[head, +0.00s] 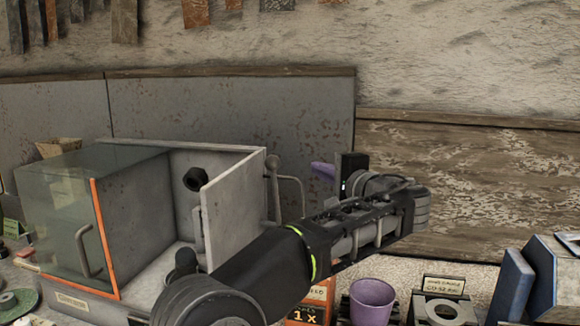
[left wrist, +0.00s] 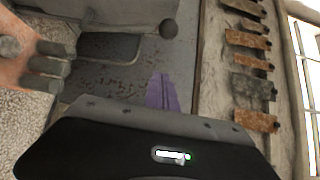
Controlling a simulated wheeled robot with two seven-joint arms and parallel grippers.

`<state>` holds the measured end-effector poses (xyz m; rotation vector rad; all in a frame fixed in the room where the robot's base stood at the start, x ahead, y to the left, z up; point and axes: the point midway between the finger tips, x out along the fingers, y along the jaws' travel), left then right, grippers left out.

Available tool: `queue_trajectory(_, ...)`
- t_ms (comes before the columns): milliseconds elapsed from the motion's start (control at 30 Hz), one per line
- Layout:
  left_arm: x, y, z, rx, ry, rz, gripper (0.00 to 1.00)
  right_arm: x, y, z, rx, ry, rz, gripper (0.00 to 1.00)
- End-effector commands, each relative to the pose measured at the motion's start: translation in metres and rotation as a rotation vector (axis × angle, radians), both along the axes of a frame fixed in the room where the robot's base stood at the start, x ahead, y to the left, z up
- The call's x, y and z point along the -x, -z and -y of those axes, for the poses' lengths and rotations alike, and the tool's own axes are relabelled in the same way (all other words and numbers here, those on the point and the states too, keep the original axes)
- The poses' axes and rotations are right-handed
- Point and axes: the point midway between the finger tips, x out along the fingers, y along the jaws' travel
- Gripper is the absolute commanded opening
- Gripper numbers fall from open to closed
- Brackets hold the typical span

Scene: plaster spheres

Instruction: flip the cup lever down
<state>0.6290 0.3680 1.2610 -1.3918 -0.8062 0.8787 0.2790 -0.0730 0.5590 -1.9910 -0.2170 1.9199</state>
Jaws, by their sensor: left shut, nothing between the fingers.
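A grey upright lever with a round knob (head: 272,162) stands at the right side of the grey box-like machine (head: 232,205). In the left wrist view a dark round knob (left wrist: 168,29) shows near the top, apparently the same lever's. My left gripper (head: 322,170) has purple fingers, shut and empty, pointing left toward the knob with a gap between. The fingers also show in the left wrist view (left wrist: 160,92). A purple cup (head: 372,301) stands at the bottom, below my left arm. My forearm hides the lever's base area. My right gripper is not in view.
A glass panel with an orange edge (head: 103,240) stands at the machine's left. A labelled grey holder with a round hole (head: 440,308) and a blue-grey box (head: 550,275) stand at the lower right. A wall rises behind.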

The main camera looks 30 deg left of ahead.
Motion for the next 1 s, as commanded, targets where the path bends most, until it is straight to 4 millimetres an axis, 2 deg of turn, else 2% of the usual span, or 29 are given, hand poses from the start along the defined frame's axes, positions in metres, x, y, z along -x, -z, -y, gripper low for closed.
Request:
queue_trajectory(167,-0.001,0.000,-0.002,0.000,0.000,-0.001,0.00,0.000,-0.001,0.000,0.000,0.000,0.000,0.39)
queue_trajectory(367,-0.008,0.000,-0.016,0.000,-0.003,-0.002,0.00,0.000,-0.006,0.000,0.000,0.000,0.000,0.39)
queue_trajectory(567,-0.023,0.000,-0.046,0.000,-0.004,-0.001,0.00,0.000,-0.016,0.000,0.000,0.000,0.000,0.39)
queue_trajectory(800,-0.047,0.001,-0.090,0.000,-0.004,-0.002,0.00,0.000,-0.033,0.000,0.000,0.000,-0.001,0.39)
queue_trajectory(1000,-0.019,0.002,-0.094,0.000,-0.001,0.000,0.00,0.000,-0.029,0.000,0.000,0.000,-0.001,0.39)
